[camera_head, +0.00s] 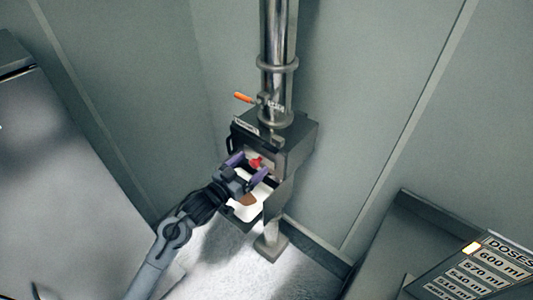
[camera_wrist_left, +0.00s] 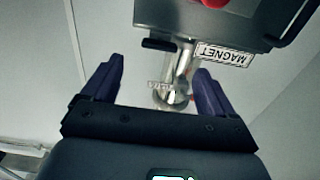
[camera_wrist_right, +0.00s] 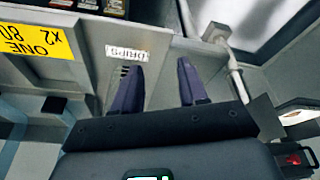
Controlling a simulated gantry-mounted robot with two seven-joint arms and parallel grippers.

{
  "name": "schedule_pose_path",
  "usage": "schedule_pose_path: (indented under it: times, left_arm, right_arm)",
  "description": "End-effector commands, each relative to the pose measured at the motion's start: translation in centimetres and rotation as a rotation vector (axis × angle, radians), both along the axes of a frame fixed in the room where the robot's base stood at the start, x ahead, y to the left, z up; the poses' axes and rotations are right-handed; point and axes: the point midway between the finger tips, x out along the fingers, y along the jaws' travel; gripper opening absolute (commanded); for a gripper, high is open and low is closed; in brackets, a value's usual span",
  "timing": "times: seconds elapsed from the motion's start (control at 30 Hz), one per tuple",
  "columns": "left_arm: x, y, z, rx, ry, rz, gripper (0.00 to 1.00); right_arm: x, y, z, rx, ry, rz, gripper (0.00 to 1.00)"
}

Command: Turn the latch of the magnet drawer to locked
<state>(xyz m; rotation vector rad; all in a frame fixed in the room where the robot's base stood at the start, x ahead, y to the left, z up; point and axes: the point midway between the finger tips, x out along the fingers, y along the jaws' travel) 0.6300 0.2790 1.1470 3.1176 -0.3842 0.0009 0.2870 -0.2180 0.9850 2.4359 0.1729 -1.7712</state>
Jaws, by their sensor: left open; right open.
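The magnet drawer housing (camera_head: 290,140) is a dark box under a steel pipe. A red latch (camera_head: 256,162) shows on its front, between or just behind the fingers of my left gripper (camera_head: 250,166). I cannot tell whether they touch it or how the latch is turned. In the left wrist view the housing (camera_wrist_left: 220,14) is at the top, with a MAGNET label (camera_wrist_left: 224,54); a bit of red shows by the right finger. My left gripper (camera_wrist_left: 157,70) is open. My right gripper (camera_wrist_right: 160,78) is open and empty, away from the housing.
An orange-handled valve lever (camera_head: 243,97) sticks out from the steel pipe (camera_head: 278,50) above the housing. A grey cabinet (camera_head: 70,170) stands left. A DOSES board (camera_head: 490,270) is at lower right. A DRIPS label (camera_wrist_right: 126,52) and yellow sign (camera_wrist_right: 40,40) show near my right gripper.

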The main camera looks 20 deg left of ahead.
Motion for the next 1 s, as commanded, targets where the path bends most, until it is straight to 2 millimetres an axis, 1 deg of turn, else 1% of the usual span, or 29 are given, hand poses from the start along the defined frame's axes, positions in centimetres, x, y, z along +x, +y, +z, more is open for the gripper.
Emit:
schedule_pose_path:
  times: [0.1,0.3,0.5,0.7,0.97,1.0]
  left_arm:
    - [2.0,-0.5,0.2,-0.001,-0.002,0.0,0.87]
    - [5.0,-1.3,0.1,0.0,-0.001,-0.001,0.87]
    - [7.1,-1.8,0.0,-0.001,0.0,0.0,0.87]
    - [7.9,-2.0,-0.1,0.0,0.001,0.0,0.87]
    - [7.9,-2.0,0.0,0.001,0.001,0.0,0.87]
    - [7.9,-2.0,0.0,0.001,0.001,0.0,0.81]
  right_arm:
    - [0.0,0.1,0.2,0.003,-0.001,-0.002,0.43]
    - [0.0,0.1,0.3,0.005,0.0,-0.004,0.43]
    - [0.0,0.1,0.3,0.004,0.0,-0.003,0.43]
    - [0.0,0.0,0.3,0.002,0.0,-0.002,0.43]
    - [0.0,-0.1,0.2,-0.006,0.001,0.003,0.43]
    - [0.0,-0.1,0.2,-0.006,0.001,0.003,0.43]
